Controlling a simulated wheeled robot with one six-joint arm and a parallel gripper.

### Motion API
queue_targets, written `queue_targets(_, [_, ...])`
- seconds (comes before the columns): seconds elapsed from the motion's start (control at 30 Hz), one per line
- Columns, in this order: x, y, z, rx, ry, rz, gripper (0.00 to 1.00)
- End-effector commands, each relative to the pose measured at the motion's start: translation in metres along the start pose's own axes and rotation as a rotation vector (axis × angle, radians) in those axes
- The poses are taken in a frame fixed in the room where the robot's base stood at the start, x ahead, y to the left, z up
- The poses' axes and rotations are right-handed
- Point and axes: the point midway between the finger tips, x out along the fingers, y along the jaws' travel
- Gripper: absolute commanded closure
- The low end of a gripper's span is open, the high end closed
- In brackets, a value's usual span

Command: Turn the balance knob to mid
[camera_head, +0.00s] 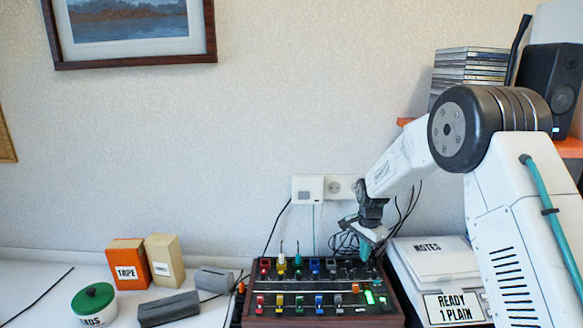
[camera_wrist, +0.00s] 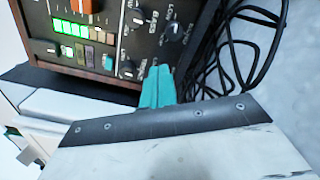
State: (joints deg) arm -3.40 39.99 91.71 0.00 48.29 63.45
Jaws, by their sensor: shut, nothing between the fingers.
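The dark control panel (camera_head: 385,313) in a wooden case stands in the lower middle of the head view. It carries coloured sliders, small knobs and a green lit display (camera_head: 369,297). In the wrist view, the panel's corner shows the lit green buttons (camera_wrist: 76,28) and several black knobs, one at the right (camera_wrist: 172,31) and one near the edge (camera_wrist: 128,69). Their labels are sideways and too blurred to tell which is balance. My gripper (camera_head: 366,253) is over the panel's back right corner, its teal fingers (camera_wrist: 158,72) shut and empty beside the edge knob; contact cannot be told.
Black cables (camera_wrist: 240,50) lie beside the panel. A white notes box (camera_head: 435,258) stands close to its right. A grey block (camera_head: 168,309), a tape box (camera_head: 126,264) and a green-lidded tin (camera_head: 94,303) stand left. A speaker (camera_head: 550,85) stands on the shelf.

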Motion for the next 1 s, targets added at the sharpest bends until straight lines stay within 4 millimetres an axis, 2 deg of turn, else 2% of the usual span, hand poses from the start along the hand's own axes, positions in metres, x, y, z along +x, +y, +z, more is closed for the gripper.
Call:
queue_targets(0.1, [0.012,0.0,0.0,0.0,-0.001,0.001,1.0])
queue_targets(0.3, [0.021,0.0,0.0,-0.001,0.0,0.0,1.0])
queue_targets(1.0, [0.021,0.001,-0.003,-0.001,0.0,0.0,1.0])
